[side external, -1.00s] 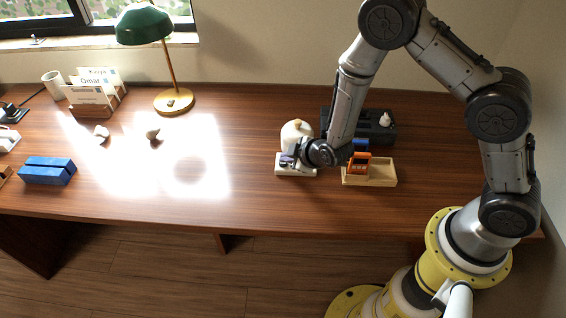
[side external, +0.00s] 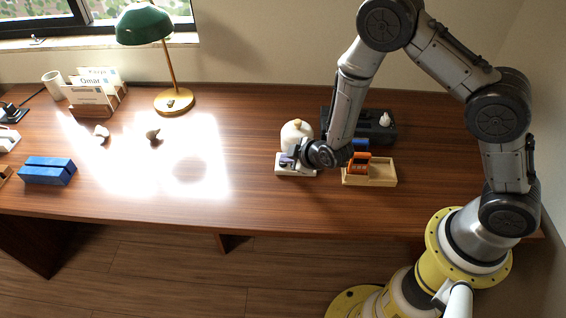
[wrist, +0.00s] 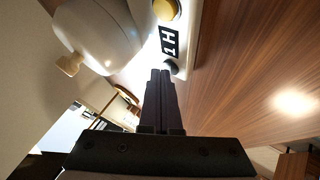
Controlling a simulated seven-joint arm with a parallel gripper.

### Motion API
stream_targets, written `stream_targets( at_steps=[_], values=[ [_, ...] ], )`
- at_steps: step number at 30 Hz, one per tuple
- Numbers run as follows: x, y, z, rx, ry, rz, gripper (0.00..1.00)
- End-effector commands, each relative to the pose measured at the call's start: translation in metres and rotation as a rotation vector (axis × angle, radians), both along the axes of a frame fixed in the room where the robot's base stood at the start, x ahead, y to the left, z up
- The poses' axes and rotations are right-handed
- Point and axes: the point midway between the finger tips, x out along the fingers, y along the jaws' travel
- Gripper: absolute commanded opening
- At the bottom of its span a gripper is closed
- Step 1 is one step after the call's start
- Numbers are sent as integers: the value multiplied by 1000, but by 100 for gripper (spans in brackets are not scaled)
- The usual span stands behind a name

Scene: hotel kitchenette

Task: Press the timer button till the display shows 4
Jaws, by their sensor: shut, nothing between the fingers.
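The timer is a white block, seen in the side view (side external: 296,171) and at the top of the wrist view (wrist: 207,25). Its black display (wrist: 169,41) bears white marks like an H and a bar, seen turned, and I cannot read them surely as a number. A dark round button (wrist: 171,67) sits by one end of the display, and a yellow round button (wrist: 166,9) by the other. My gripper (wrist: 160,73) is shut and empty, its tips at the dark button. I cannot tell whether they touch it. In the side view my gripper (side external: 289,160) is over the timer.
A white rounded jar (side external: 297,134) with a wooden knob stands close behind the timer. To the right are a wooden tray (side external: 382,174) with an orange device (side external: 359,164), and a dark box (side external: 383,130).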

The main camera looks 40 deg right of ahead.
Motion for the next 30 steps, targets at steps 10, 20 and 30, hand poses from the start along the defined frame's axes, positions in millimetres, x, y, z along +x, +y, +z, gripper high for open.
stream_targets(
  at_steps=[10,20,30],
  values=[
    [-1,0,13,-1,1,1,0],
    [0,0,17,0,-1,1,0],
    [0,0,48,1,-2,0,0]
  ],
)
